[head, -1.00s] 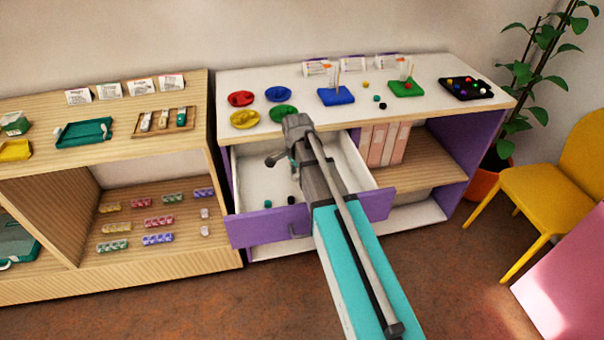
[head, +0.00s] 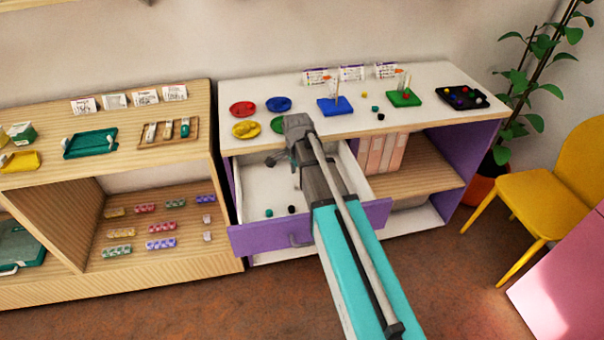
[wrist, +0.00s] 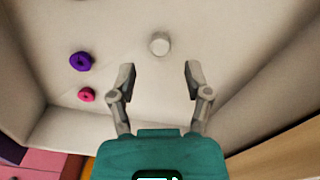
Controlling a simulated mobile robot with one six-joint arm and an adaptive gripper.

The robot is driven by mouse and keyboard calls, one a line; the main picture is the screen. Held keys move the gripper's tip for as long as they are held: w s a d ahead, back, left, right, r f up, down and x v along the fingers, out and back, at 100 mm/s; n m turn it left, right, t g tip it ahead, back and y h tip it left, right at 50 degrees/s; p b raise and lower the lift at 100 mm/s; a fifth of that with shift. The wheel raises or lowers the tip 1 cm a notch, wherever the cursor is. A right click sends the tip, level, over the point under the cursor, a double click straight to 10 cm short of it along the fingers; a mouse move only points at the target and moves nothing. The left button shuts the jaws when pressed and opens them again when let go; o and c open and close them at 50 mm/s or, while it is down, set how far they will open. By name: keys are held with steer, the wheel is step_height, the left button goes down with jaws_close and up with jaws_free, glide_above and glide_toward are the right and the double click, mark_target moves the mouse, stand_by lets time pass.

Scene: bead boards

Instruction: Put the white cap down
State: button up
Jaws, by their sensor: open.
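The white cap (wrist: 159,44) is a small round white piece. In the wrist view it lies on the pale floor of the open drawer (head: 258,190), just beyond my fingertips and centred between them. My gripper (wrist: 160,74) is open, with a finger on each side and nothing held between them. In the head view my gripper (head: 277,158) is over the drawer, partly covered by my own arm. The cap cannot be made out there.
The head view shows a teal bead (head: 269,213) and a black bead (head: 291,209) near the drawer's front. Coloured dishes (head: 243,108) and a blue board (head: 336,106) stand on the top above.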

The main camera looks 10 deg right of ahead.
mark_target(298, 185)
step_height(298, 185, up, 8)
steer(key=p, duration=0.7)
stand_by(0.7)
steer(key=shift+s, duration=0.1)
steer(key=s+d+n, duration=0.1)
steer(key=s+n, duration=1.3)
steer(key=s, duration=0.2)
steer(key=shift+d, duration=0.15)
stand_by(0.5)
